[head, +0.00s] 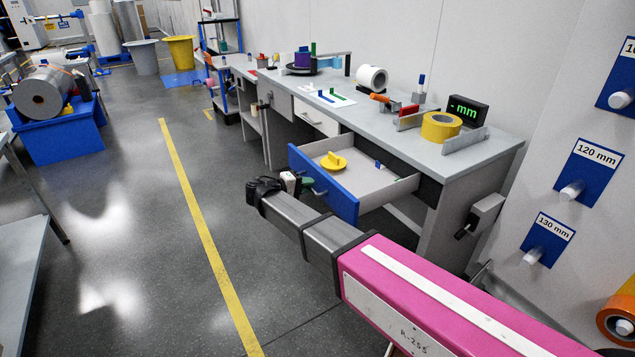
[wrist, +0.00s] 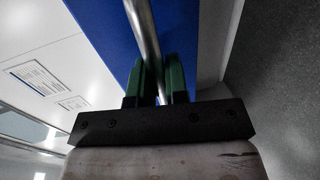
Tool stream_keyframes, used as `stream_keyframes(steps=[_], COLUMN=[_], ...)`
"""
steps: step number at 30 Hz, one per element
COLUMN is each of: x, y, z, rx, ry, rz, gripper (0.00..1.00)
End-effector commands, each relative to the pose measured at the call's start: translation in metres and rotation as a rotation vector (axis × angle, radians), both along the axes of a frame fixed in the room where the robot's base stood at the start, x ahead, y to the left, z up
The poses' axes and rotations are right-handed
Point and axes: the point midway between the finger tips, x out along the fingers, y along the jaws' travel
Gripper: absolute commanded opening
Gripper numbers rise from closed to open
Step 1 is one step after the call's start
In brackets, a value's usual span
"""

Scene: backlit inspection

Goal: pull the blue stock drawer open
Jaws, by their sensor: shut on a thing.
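The blue stock drawer (head: 323,183) is pulled out from under the grey bench, and its light inside shows in the head view. A yellow round part with a raised grip (head: 333,161) and a small blue piece (head: 378,164) lie in it. My gripper (head: 306,184) is at the drawer's front. In the wrist view, my gripper (wrist: 162,82) has its green fingers on both sides of the metal bar handle (wrist: 145,35), shut on it. The blue drawer front (wrist: 105,28) is right behind the handle.
The grey bench (head: 400,135) carries yellow tape (head: 441,126), a white roll (head: 371,79) and a display (head: 467,110). A white drawer (head: 316,118) beside the blue one is shut. The floor left of the drawer is clear, with a yellow line (head: 200,220).

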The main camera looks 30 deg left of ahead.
Motion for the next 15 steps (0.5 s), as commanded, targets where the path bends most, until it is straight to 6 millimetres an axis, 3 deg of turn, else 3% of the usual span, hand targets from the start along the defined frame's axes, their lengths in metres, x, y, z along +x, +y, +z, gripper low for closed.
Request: stream_keyframes(steps=[15], x=[-0.0067], y=[0.0036], z=[-0.0009], rx=[0.001], ry=[0.003], rz=[-0.001], gripper=[0.00])
